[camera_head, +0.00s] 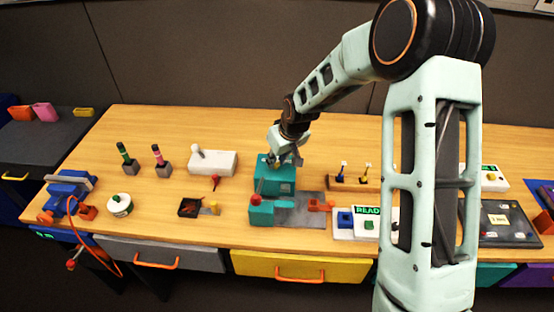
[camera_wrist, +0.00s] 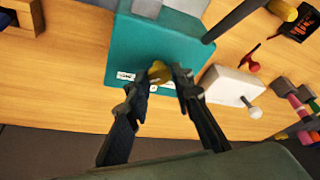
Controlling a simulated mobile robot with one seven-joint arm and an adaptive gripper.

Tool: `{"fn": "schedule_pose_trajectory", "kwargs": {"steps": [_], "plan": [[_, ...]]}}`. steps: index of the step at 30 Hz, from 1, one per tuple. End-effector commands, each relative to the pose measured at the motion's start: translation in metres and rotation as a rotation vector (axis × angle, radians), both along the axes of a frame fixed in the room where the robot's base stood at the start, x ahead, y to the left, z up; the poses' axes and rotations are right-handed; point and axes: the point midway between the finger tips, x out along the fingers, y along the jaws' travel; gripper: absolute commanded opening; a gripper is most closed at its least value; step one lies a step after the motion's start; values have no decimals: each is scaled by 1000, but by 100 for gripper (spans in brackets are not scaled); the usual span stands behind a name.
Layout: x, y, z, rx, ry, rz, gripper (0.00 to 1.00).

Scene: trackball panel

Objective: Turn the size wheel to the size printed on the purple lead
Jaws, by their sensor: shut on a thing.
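A teal box (camera_head: 268,180) stands near the middle of the table, and its teal face (camera_wrist: 170,48) fills the upper middle of the wrist view. I cannot tell whether this knob is the size wheel. My gripper (camera_wrist: 160,80) has its two fingertips on either side of the knob and is shut on it. In the head view my gripper (camera_head: 285,158) is at the top of the teal box. I cannot make out a purple lead or its printed size.
A white box (camera_head: 212,163) with a round-ended lever stands left of the teal box. Green-handled (camera_head: 126,157) and pink-handled (camera_head: 160,160) tools stand in grey blocks farther left. A small rack (camera_head: 353,182) and a READ panel (camera_head: 367,222) are to the right.

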Motion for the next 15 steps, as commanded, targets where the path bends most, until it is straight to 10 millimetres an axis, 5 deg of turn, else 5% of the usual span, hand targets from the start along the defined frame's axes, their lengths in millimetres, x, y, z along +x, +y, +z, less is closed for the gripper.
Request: {"fn": "schedule_pose_trajectory", "kwargs": {"steps": [15], "plan": [[3, -3, 1, 4, 1, 304, 0]]}}
